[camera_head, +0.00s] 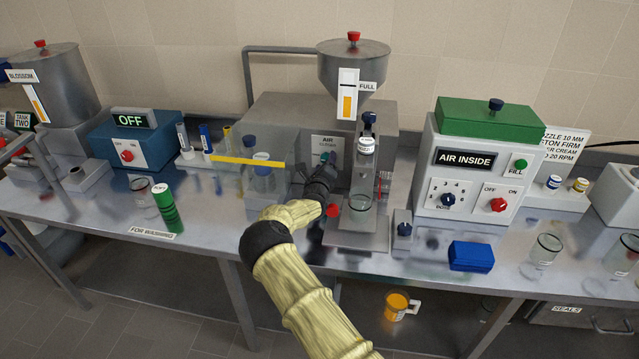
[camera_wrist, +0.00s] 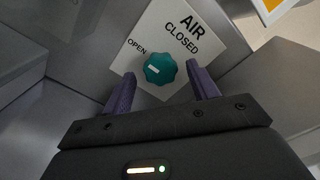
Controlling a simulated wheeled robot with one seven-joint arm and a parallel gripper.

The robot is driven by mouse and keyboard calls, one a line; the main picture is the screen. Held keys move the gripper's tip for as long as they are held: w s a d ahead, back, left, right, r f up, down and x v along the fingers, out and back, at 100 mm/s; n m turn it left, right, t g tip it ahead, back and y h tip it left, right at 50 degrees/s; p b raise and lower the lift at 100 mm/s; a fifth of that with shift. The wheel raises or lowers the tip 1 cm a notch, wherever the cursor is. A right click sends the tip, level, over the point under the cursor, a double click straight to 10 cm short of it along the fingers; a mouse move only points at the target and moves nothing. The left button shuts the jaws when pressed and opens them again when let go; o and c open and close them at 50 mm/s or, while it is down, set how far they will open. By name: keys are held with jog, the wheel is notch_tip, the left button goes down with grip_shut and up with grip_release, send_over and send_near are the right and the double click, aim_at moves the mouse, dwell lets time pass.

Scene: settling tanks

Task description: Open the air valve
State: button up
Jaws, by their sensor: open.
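The air valve is a teal knob (camera_wrist: 160,69) with a white pointer mark, on a white plate (camera_wrist: 186,36) lettered AIR, CLOSED and OPEN. In the wrist view the mark lies roughly along the OPEN side's direction, but I cannot tell which end points. My gripper (camera_wrist: 158,88) is open, its two purple fingers on either side of and just short of the knob; contact is not visible. In the head view the AIR plate (camera_head: 327,147) is on the grey machine (camera_head: 270,110) under the FULL hopper (camera_head: 352,65), and my gripper (camera_head: 325,170) reaches it, partly hiding the knob.
A clear guard with a yellow bar (camera_head: 247,161) is to the left. The AIR INSIDE box (camera_head: 466,185) is further right. Grey panels flank the plate closely in the wrist view.

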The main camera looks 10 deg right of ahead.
jog(key=b+v, duration=0.2)
jog(key=v, duration=1.4)
jog(key=shift+s, duration=0.4)
jog(key=shift+w+a, duration=0.15)
jog(key=shift+a, duration=0.05)
